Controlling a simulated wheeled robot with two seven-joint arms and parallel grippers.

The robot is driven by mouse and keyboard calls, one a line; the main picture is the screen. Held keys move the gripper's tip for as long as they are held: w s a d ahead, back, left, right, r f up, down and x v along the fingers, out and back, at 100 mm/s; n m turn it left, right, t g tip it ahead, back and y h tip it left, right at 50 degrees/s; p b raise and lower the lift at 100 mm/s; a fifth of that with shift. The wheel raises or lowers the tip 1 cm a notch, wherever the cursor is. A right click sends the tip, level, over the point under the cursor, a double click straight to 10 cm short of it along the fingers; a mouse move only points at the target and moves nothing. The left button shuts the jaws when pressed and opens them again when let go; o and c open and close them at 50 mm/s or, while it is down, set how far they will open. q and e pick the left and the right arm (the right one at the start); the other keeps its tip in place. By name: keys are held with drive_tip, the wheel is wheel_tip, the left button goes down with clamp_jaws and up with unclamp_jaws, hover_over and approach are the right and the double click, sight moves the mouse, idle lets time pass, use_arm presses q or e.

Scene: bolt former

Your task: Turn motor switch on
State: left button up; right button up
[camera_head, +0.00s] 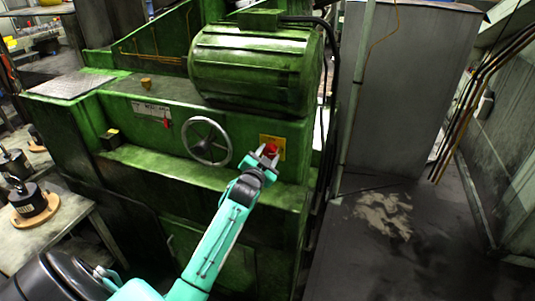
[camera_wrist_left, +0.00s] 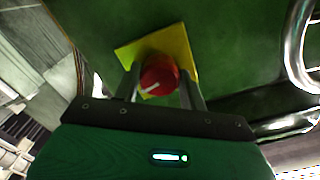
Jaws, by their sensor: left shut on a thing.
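The motor switch is a red round knob (camera_head: 271,149) with a white mark, on a yellow plate (camera_head: 279,141) on the green machine's front. In the left wrist view the knob (camera_wrist_left: 160,75) sits between the two fingers, with its white mark slanting, and the yellow plate (camera_wrist_left: 130,52) appears turned behind it. My left gripper (camera_head: 265,155) reaches up from below and is shut on the knob. It also shows at the bottom of the left wrist view (camera_wrist_left: 162,88). My right gripper is not in view.
A handwheel (camera_head: 207,142) is just left of the switch, and its rim (camera_wrist_left: 298,45) shows in the left wrist view. A large green motor (camera_head: 255,68) sits above. A grey cabinet (camera_head: 407,90) stands to the right, with open floor (camera_head: 400,250) before it.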

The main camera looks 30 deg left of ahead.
use_arm(q)
drive_tip(key=n+p, duration=0.1)
drive_tip(key=n, duration=0.2)
drive_tip(key=shift+d+n, duration=0.1)
drive_tip(key=shift+n, duration=0.3)
drive_tip(key=n+p, duration=0.2)
drive_tip(key=n, duration=0.1)
drive_tip(key=shift+n, duration=0.3)
drive_tip(key=n+p, duration=0.1)
drive_tip(key=n, duration=0.2)
drive_tip(key=shift+n, duration=0.3)
drive_tip(key=shift+n+p, duration=0.9)
drive_tip(key=shift+n, duration=1.1)
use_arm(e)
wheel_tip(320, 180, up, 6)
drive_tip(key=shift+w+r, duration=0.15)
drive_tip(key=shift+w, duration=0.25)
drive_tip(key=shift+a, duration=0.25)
use_arm(q)
drive_tip(key=o, duration=1)
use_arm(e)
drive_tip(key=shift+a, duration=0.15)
use_arm(q)
drive_tip(key=shift+s+d, duration=0.1)
